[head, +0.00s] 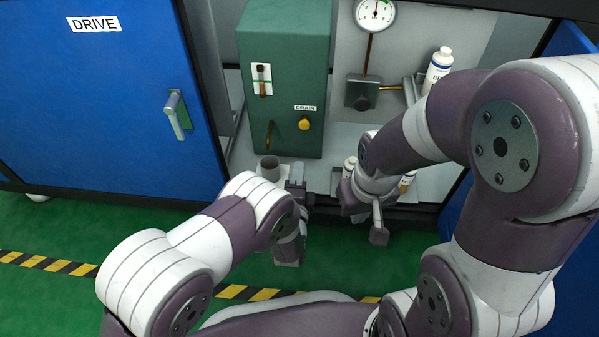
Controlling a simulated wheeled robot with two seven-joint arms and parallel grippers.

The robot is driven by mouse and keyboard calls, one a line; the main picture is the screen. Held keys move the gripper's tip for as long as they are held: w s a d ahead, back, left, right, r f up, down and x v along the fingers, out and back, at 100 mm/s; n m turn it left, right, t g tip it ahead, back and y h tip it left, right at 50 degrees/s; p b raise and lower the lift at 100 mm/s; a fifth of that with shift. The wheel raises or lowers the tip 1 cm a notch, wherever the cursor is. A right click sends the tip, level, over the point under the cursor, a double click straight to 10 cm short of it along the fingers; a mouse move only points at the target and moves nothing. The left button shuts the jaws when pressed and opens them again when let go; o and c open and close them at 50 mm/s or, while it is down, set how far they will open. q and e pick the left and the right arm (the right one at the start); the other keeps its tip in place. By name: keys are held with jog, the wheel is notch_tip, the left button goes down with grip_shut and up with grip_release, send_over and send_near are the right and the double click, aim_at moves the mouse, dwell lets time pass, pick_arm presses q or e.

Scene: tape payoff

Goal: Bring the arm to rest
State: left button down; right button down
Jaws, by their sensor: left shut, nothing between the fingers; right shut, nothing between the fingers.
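My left gripper (314,200) is in the lower middle of the head view, in front of the cabinet's lower edge, at the end of my bent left arm. My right gripper (347,206) is a little to its right, and my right arm reaches in from the right. Both grippers look shut, and I see nothing held in either. They are close to each other; whether they touch is hard to tell. The fingertips are small and dark here.
An open cabinet holds a green box (285,75) with a yellow drain knob (304,123), a grey cup (268,167), a gauge (375,12) and a white bottle (437,66). Smaller bottles are partly hidden behind my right arm. A blue DRIVE door (100,90) stands left. Green floor (60,225) is clear.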

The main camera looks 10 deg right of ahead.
dwell(0.4)
pick_arm(q)
jog(key=s+a+f+n+g+y+p, duration=0.1)
jog(key=s+a+f+n+g, duration=0.1)
jog(key=s+f+n+g, duration=0.6)
jog(key=s+a+r+n+g+y+p, duration=0.1)
jog(key=s+a+r+n+g+p, duration=0.25)
jog(key=a+r, duration=0.5)
jog(key=s+a+r+n+g+y+p, duration=0.2)
jog(key=s+a+r+n+g+p, duration=0.25)
jog(key=r, duration=0.65)
jog(key=s+a+r+n+g+y+p, duration=0.1)
jog(key=s+a+r+n+g+p, duration=0.15)
jog(key=s+a+r+p, duration=0.45)
jog(key=w+a+r+n+t+p, duration=0.1)
jog(key=w+a+r+p, duration=0.1)
jog(key=a+r, duration=0.35)
jog(key=w+a+r+n+t+p, duration=0.2)
jog(key=r, duration=0.6)
notch_tip(320, 180, up, 34)
jog(key=p, duration=3.4)
jog(key=shift+d+f+p, duration=0.2)
jog(key=shift+d+p, duration=0.1)
jog(key=shift+d, duration=0.15)
